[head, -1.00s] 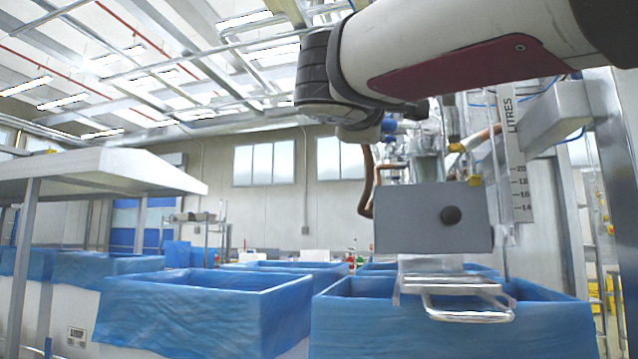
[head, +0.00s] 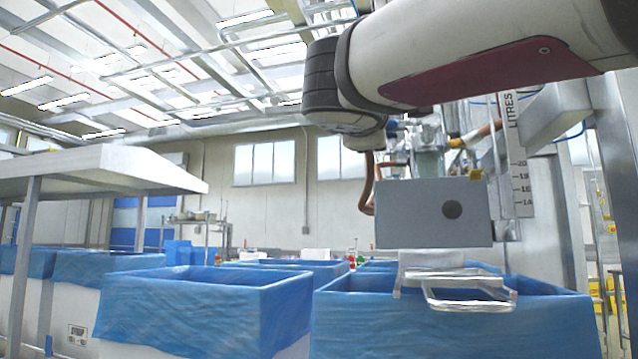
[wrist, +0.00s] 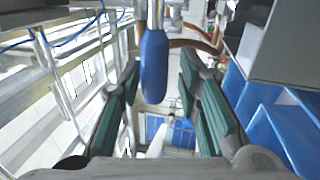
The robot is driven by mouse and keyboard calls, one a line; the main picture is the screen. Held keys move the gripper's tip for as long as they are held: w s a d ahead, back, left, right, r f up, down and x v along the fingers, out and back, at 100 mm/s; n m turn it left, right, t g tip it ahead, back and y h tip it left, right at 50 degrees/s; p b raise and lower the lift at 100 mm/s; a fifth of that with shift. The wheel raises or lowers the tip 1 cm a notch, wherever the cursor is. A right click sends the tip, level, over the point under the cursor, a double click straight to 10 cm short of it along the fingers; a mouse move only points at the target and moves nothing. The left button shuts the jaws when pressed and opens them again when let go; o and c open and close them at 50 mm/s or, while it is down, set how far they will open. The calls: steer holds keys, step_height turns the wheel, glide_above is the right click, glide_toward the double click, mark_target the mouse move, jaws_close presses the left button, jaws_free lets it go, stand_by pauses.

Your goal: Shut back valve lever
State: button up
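A blue valve lever (wrist: 155,66) hangs at the upper middle of the wrist view, on a metal stem among pipes. A small blue part of the valve (head: 392,128) shows just past my arm in the head view; I cannot tell if it is the same lever. My gripper (wrist: 158,84) has its two teal-padded fingers spread, one on each side of the blue lever in the picture. Gaps show between the lever and both pads. In the head view my gripper is hidden behind my arm and the machine.
A grey box (head: 432,214) with a black knob juts out below my arm, above a metal handle (head: 470,298). A blue-lined crate (head: 450,335) stands under it, another (head: 200,310) to its left. A white level scale (head: 518,155) and steel frame stand at right.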

steer(key=shift+s, duration=0.1)
steer(key=shift+s+a, duration=0.1)
steer(key=shift+s, duration=0.2)
steer(key=v, duration=1.1)
steer(key=shift+f, duration=0.1)
